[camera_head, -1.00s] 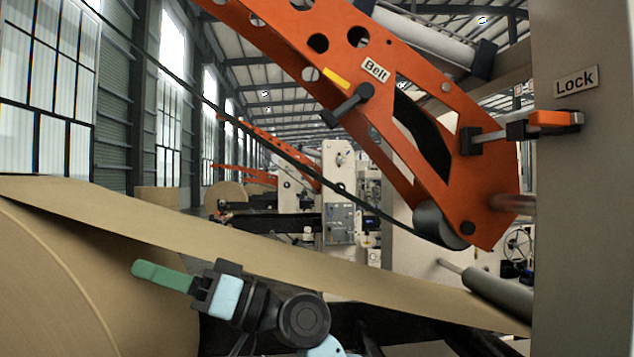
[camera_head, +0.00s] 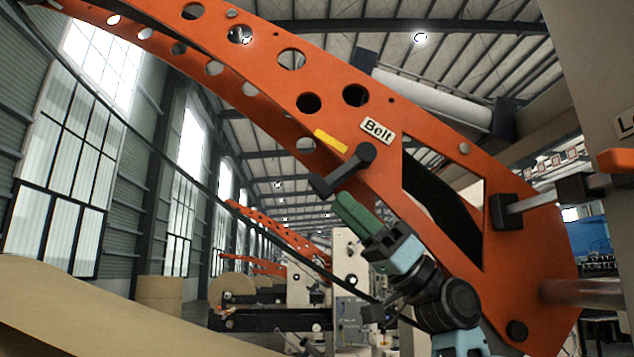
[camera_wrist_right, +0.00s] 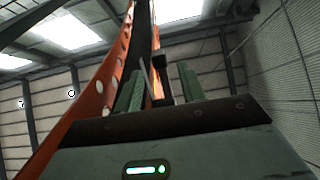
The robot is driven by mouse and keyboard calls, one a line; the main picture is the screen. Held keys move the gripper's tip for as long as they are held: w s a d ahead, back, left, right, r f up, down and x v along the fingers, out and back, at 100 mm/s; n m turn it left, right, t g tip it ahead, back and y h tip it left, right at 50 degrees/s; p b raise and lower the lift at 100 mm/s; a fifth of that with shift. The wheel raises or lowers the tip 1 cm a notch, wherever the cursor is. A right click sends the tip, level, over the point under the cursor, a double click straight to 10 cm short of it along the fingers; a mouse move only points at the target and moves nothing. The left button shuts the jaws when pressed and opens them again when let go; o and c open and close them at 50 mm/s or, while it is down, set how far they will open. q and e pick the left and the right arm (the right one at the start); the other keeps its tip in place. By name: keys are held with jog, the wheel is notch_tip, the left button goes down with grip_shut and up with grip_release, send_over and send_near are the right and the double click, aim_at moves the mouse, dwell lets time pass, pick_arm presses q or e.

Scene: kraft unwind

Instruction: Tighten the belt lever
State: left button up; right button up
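The belt lever (camera_head: 346,171) is a dark crank on the orange arm (camera_head: 440,150), just below the "Belt" label (camera_head: 377,131). Its handle end points down and left, and a yellow mark (camera_head: 330,141) lies above it. My right gripper (camera_head: 350,207) is just below the lever, with green fingers pointing up and left towards it. In the right wrist view, the two green fingers of my right gripper (camera_wrist_right: 159,88) stand apart. A dark part, seemingly the lever (camera_wrist_right: 161,72), shows beyond and between them. I cannot tell whether they touch it. My left gripper is out of view.
The lock lever's orange handle (camera_head: 616,160) sticks out at the right edge, on the beige column (camera_head: 600,70). A black belt (camera_head: 215,195) runs diagonally across the left. Brown paper web (camera_head: 80,315) fills the lower left. Open room lies left of my gripper.

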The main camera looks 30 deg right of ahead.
aim_at(313, 176)
jog(key=p+x, duration=0.1)
jog(key=x, duration=0.2)
jog(key=p+x, duration=0.1)
jog(key=x, duration=0.2)
jog(key=shift+s+a+r, duration=0.15)
jog(key=shift+a+r, duration=0.05)
jog(key=shift+r, duration=0.15)
jog(key=shift+w+a+r+p, duration=0.3)
jog(key=shift+w+a+r, duration=0.05)
jog(key=shift+a, duration=0.05)
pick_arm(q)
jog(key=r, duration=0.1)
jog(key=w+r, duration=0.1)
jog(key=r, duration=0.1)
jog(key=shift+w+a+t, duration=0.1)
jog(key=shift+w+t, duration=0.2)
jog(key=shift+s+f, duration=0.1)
pick_arm(e)
grip_shut()
